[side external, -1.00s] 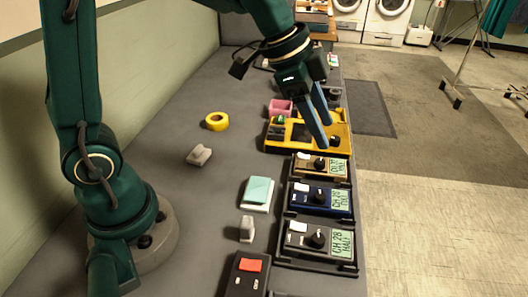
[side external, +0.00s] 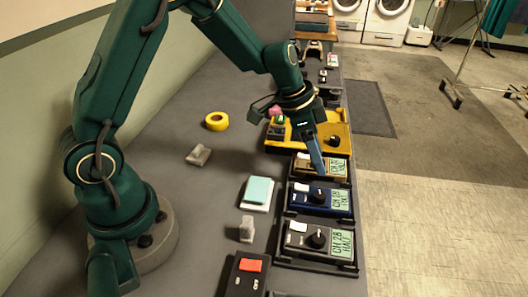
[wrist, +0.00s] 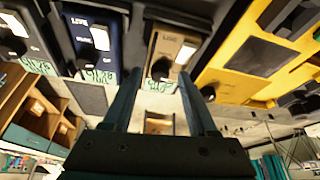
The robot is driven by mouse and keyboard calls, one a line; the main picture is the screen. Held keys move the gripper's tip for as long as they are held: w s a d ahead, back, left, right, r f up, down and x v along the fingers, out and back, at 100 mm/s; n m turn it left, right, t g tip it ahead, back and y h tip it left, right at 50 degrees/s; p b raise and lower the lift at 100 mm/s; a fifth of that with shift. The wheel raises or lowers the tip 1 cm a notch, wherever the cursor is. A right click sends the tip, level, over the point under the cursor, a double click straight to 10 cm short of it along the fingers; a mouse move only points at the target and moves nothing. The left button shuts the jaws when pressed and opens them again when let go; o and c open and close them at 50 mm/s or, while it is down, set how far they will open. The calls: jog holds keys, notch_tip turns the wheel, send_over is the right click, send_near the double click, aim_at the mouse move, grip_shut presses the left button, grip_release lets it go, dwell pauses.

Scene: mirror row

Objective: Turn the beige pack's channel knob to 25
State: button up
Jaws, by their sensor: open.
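The beige pack (side external: 305,165) sits in a dark cradle at the far end of a row of three packs, with a green display (side external: 338,168) too small to read surely. My gripper (side external: 319,173) is over it, fingers pointing down and open. In the wrist view the beige pack (wrist: 167,48) is at upper middle. Its dark channel knob (wrist: 160,69) shows between the two spread fingertips of my gripper (wrist: 158,75). I cannot tell whether the fingers touch the knob. In the side view the fingers hide the knob.
A blue pack (side external: 300,199) and a grey pack (side external: 296,240) stand nearer in the row. A yellow tray (side external: 338,134) lies just beyond the beige pack. A yellow tape roll (side external: 216,121) and a teal-topped block (side external: 259,190) lie to the left.

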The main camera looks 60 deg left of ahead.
grip_shut()
jog(key=shift+s+d+n+t+y, duration=0.1)
jog(key=shift+n+t+y, duration=0.2)
jog(key=shift+n, duration=0.85)
jog(key=shift+d+n+t+y, duration=0.1)
jog(key=shift+n+y, duration=0.3)
jog(key=shift+n, duration=0.75)
